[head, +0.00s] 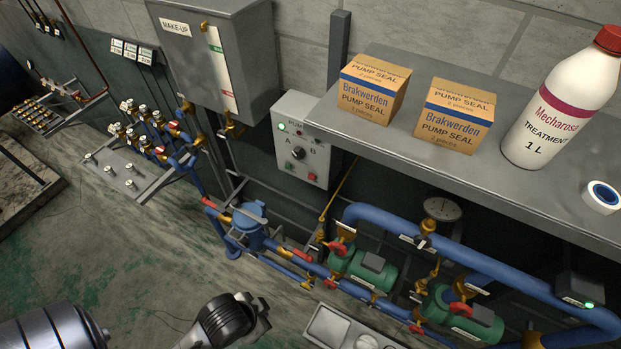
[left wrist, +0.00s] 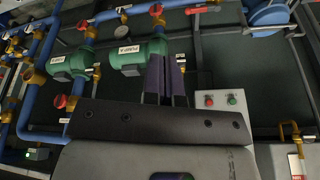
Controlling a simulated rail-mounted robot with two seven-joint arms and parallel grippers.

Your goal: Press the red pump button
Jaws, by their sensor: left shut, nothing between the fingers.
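In the left wrist view, the red button (left wrist: 209,101) and green button (left wrist: 232,99) show right of my left gripper (left wrist: 164,60). Its two dark fingers are together with nothing between them, apart from the red button. My gripper body hides part of the box there. My right gripper is not in view.
Green pumps (head: 362,270) and blue pipes (head: 450,253) with red-handled valves are below and right of the box. A grey shelf (head: 400,135) carrying two pump seal boxes (head: 374,88) and a white bottle (head: 560,105) juts out to its right. The make-up tank (head: 225,55) hangs above left.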

